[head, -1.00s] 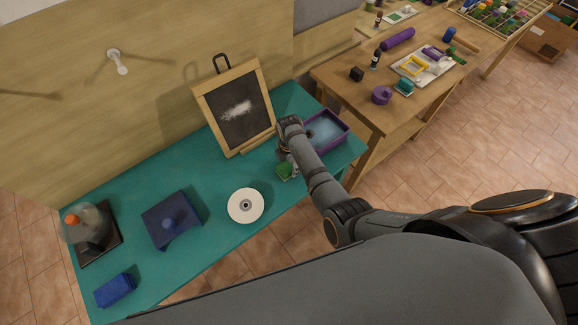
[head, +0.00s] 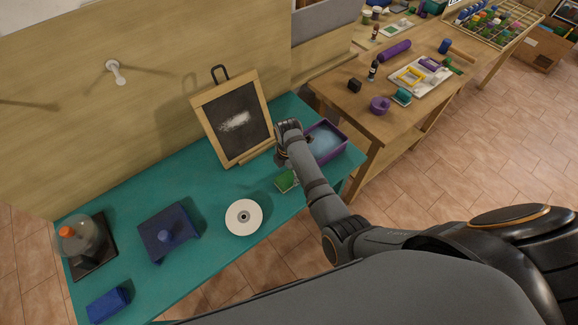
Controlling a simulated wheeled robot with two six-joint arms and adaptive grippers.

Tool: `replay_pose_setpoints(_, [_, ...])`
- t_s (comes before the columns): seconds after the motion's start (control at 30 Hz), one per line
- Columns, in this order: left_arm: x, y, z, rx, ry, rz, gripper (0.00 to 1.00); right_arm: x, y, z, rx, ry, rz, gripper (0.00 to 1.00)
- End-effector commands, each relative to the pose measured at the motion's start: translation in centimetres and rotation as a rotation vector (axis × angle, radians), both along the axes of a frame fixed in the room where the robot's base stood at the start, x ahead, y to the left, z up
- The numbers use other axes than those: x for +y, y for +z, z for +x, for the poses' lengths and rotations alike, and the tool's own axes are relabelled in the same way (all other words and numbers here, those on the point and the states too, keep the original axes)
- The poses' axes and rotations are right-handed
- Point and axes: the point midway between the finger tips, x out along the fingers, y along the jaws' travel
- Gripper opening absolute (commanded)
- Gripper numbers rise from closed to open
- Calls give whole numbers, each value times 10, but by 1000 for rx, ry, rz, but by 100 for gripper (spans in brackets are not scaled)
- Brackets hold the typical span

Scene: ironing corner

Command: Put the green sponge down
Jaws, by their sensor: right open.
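The green sponge (head: 286,182) lies at the teal table's front part, between the white disc and the purple tray. It has a pale edge, and my arm hides part of it. My right gripper (head: 283,164) is open, just behind and above the sponge. Its fingertips are small and mostly hidden by my own wrist, so I cannot tell whether they touch the sponge. My left gripper is out of view.
The teal table (head: 205,178) also bears a framed chalkboard (head: 236,125), a purple tray of water (head: 338,158), a white disc (head: 236,222), a folded blue cloth (head: 158,245), a blue block (head: 108,304) and a clear bottle (head: 82,243). A wooden table (head: 335,92) stands to the right.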

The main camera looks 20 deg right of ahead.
Motion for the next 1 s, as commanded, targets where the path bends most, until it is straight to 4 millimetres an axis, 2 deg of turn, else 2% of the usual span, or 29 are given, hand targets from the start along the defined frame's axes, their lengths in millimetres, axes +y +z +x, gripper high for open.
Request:
replay_pose_setpoints(0.07, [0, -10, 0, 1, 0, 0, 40, -2, 14, -1, -3, -2, 0, 74])
replay_pose_setpoints(0.2, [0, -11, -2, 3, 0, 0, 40, -2, 47, -1, -2, 0, 2, 74])
replay_pose_setpoints(0.37, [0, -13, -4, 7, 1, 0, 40, -3, 67, -1, 0, -1, 0, 74])
replay_pose_setpoints(0.5, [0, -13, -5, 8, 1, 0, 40, -3, 72, -2, 3, -1, 0, 74])
replay_pose_setpoints(1.0, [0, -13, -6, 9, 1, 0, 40, -6, 69, -5, -1, -33, -2, 74])
